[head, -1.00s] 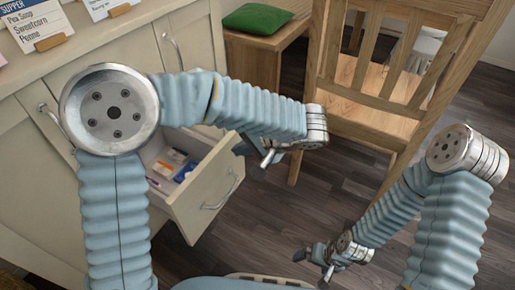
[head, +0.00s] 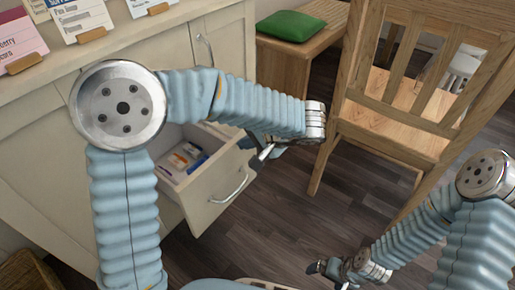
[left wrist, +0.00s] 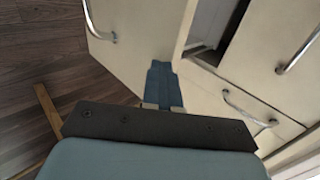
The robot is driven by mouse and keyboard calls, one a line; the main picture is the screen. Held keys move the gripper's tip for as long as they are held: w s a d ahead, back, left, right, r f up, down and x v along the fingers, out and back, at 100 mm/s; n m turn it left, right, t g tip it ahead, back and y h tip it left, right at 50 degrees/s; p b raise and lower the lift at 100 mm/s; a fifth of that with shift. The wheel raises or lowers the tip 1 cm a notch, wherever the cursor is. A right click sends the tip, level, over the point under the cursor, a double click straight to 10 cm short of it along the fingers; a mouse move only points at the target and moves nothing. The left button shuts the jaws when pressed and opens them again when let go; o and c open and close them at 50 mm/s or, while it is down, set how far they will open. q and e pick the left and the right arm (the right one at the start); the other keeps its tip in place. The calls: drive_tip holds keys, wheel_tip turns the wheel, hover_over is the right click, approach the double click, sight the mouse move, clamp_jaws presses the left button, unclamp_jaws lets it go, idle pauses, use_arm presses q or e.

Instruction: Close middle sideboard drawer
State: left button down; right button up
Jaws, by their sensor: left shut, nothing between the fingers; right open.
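The open drawer (head: 213,198) sticks out of the cream sideboard (head: 45,140), showing its front and metal handle (head: 230,188). Small boxes and a blue item (head: 197,164) lie inside it. My left arm hides part of the drawer and the sideboard behind it. My left gripper (head: 264,153) is shut and empty, just beyond the drawer front's far upper corner; I cannot tell if it touches. In the left wrist view, the shut blue fingers (left wrist: 163,90) lie over the edge of a cream panel. My right gripper (head: 316,267) is open and empty, low over the floor.
A wooden chair (head: 395,110) stands to the right. A low wooden bench (head: 280,65) with a green cushion (head: 291,26) is behind. Menu cards (head: 80,15) stand on the sideboard top. Dark floor (head: 290,215) is clear in front of the drawer.

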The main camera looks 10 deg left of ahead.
use_arm(q)
drive_tip(key=w+a, duration=0.3)
drive_tip(key=a, duration=0.5)
drive_tip(key=w+a+b, duration=0.1)
drive_tip(key=w+a, duration=0.3)
drive_tip(key=a, duration=0.5)
drive_tip(key=shift+b, duration=0.3)
drive_tip(key=shift+d, duration=0.1)
